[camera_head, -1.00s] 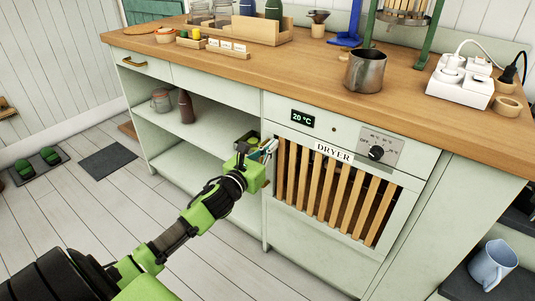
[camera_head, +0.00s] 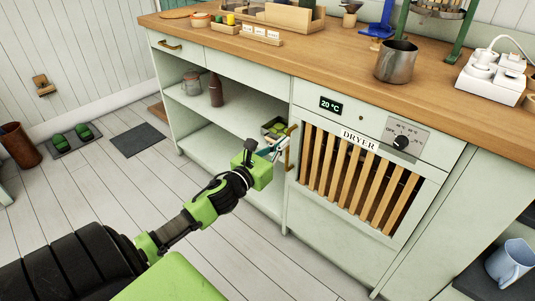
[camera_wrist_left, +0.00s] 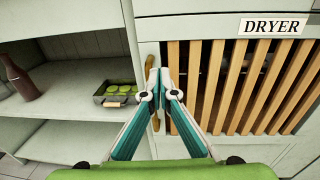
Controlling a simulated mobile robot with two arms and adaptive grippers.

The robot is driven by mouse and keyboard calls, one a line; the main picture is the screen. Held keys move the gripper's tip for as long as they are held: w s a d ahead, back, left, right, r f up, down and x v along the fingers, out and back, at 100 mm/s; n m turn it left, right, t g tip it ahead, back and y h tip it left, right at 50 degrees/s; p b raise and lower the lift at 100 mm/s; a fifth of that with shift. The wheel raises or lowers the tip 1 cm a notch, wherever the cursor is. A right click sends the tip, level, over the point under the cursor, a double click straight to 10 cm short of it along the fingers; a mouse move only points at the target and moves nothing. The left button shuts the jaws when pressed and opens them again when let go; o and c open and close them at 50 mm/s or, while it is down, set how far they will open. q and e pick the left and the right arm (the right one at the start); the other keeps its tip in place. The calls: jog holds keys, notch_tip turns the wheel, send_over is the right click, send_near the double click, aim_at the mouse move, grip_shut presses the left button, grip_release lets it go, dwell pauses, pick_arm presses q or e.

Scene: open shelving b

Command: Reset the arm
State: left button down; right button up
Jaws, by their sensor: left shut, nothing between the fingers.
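My left arm comes in from the lower left in the head view. My left gripper (camera_head: 289,136) is in front of the cabinet, by the left edge of the dryer (camera_head: 357,178). In the left wrist view the fingertips of the left gripper (camera_wrist_left: 159,76) meet, with nothing between them. The fingers are beside the dryer's brass handle (camera_wrist_left: 149,70); whether they touch it I cannot tell. The dryer's slatted door is shut. My right gripper is not in view.
A tray with green items (camera_wrist_left: 118,93) sits on the open shelf (camera_wrist_left: 70,140) beside the gripper. A brown bottle (camera_head: 215,89) and a jar (camera_head: 191,83) stand further left. A metal pot (camera_head: 396,62) stands on the wooden worktop (camera_head: 330,75).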

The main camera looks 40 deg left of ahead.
pick_arm(q)
jog(key=s, duration=0.6)
jog(key=shift+s, duration=0.2)
